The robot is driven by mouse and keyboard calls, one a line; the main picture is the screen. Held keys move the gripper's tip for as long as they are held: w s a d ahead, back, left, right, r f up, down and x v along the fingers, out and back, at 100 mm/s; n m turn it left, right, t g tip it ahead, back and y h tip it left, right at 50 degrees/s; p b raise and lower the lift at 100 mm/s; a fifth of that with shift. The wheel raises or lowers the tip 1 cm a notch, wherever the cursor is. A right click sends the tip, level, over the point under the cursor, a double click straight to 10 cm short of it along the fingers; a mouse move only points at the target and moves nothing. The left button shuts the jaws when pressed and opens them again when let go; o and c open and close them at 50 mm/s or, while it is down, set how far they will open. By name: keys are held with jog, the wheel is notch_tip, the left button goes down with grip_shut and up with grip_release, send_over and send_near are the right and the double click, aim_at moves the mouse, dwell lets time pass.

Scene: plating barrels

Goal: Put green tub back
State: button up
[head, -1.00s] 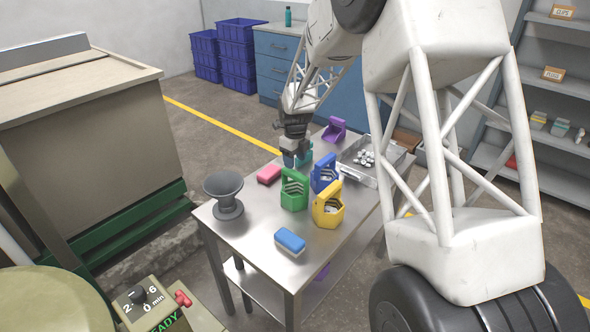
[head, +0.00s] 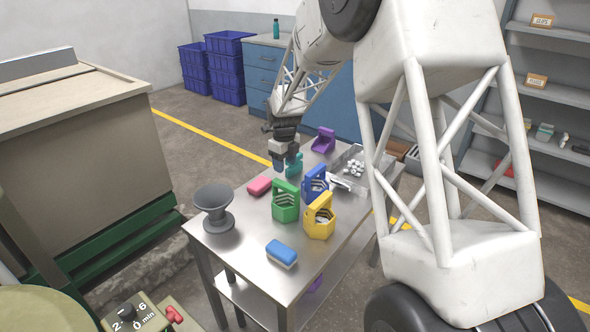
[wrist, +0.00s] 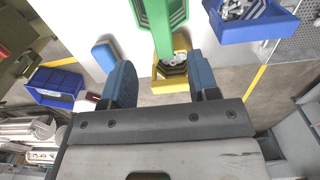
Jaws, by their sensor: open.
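The green tub (head: 286,212) stands upright on the metal table, its arched handle on top and slotted contents inside. It also shows at the top of the wrist view (wrist: 176,12), with its green handle in front of the yellow tub. My gripper (head: 286,166) is open, its blue fingers apart, above the table just behind the green tub in the head view. In the wrist view, nothing is between the fingers (wrist: 160,65); the green tub is ahead of them.
A blue tub (head: 315,186) and a yellow tub (head: 320,222) stand close right of the green one. A pink block (head: 259,186), a blue sponge (head: 282,254), a grey funnel-shaped stand (head: 213,208), a purple tub (head: 324,140) and a metal tray (head: 382,182) share the table.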

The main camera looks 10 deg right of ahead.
jog(key=s+d+r+n+t, duration=0.1)
jog(key=s+d+r+n, duration=0.3)
jog(key=s+r+n, duration=0.55)
jog(key=s+d+r+n, duration=0.3)
jog(key=s+r, duration=0.3)
jog(key=s, duration=0.8)
jog(key=s+d+n+t, duration=0.1)
jog(key=s+d+n, duration=0.3)
jog(key=s+n, duration=1)
jog(key=s, duration=1.3)
jog(key=shift+s+t, duration=0.3)
jog(key=shift+s, duration=0.05)
